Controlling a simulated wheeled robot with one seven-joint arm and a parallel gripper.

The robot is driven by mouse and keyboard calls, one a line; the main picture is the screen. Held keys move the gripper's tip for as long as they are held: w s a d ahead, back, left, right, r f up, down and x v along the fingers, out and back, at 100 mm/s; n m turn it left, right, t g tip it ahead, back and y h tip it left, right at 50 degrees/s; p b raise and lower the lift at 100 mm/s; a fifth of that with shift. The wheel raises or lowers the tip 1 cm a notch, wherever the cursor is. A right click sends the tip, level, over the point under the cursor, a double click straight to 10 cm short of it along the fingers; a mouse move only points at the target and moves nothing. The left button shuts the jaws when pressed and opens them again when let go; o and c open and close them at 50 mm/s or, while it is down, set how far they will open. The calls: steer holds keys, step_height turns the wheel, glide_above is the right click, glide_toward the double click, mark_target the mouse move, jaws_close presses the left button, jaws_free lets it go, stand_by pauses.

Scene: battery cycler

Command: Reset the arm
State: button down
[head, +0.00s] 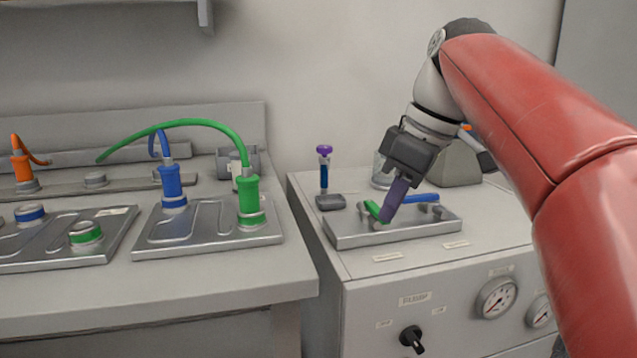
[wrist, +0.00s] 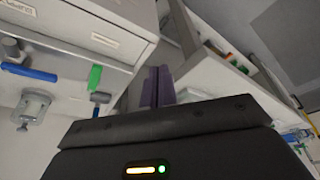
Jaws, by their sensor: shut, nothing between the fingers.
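My gripper (head: 394,202) is at the right in the head view, its purple fingers pointing down in front of the metal tray (head: 345,240) on the right-hand cabinet. The fingers are closed together with nothing between them. In the wrist view my gripper (wrist: 158,75) shows its two purple fingers side by side. Whether the fingertips touch anything is unclear.
A purple-topped blue valve (head: 324,170) stands left of the tray. Left on the bench, a metal plate (head: 210,243) carries a blue connector (head: 172,186) and a green connector (head: 249,200) with a looping green hose. The cabinet front has a black knob (head: 411,338) and gauges (head: 497,300).

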steer(key=s+d+f+m+t+h, duration=0.1)
steer(key=s+f+m, duration=0.5)
steer(key=f, duration=0.6)
steer(key=s+d+f+m+t+h, duration=0.2)
steer(key=s+d+f+m, duration=0.2)
steer(key=s+f, duration=0.5)
step_height(320, 180, down, 3)
steer(key=shift+f+m+t, duration=0.2)
steer(key=shift+m+t, duration=0.2)
steer(key=shift+m, duration=0.7)
